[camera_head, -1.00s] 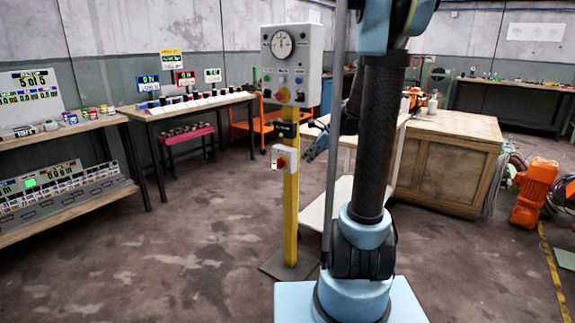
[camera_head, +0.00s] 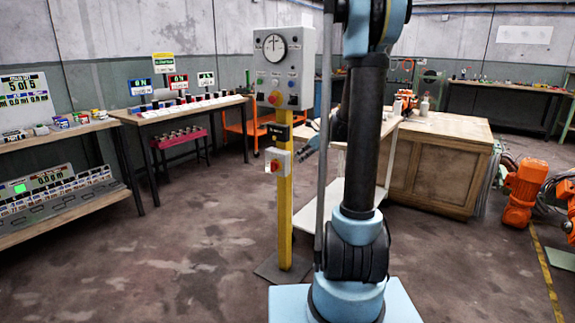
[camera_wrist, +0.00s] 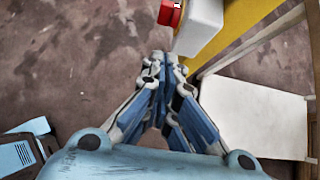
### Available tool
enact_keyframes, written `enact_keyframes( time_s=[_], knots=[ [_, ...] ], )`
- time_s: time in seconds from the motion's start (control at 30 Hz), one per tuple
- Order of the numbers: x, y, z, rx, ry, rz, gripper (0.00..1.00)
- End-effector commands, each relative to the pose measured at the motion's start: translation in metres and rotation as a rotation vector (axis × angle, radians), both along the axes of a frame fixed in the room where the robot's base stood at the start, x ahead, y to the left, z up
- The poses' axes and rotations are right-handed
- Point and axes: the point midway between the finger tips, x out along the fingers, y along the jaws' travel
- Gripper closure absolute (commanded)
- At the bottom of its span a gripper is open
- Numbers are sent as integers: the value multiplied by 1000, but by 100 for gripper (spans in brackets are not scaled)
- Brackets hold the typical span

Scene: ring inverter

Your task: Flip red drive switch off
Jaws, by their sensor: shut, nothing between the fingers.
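The red switch (camera_head: 274,166) sits on the front of a small white box (camera_head: 284,159) on a yellow post (camera_head: 285,215). In the wrist view the red switch (camera_wrist: 170,12) shows at the top edge, partly cut off, beside its white box (camera_wrist: 202,28). My gripper (camera_head: 301,157) is just right of the box in the head view, small and partly hidden behind my arm. In the wrist view my gripper (camera_wrist: 160,58) has its fingers together with nothing between them, below the switch and box and apart from the switch. I cannot tell the switch's setting.
A grey control panel (camera_head: 295,55) with a gauge and buttons tops the post, above a black box (camera_head: 278,132). A white-topped table (camera_wrist: 255,115) stands to the right of the post. A wooden cabinet (camera_head: 440,170) is farther right. Floor (camera_head: 170,240) to the left is open.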

Motion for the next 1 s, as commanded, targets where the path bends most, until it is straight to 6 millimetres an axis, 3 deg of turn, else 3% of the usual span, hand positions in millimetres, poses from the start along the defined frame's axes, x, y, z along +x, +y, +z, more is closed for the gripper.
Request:
enact_keyframes(
  time_s=[0.73, 1.0],
  knots=[
    [43, 55, -69, 0, -1, 2, 100],
    [62, 81, -69, 0, -1, 2, 100]
  ],
)
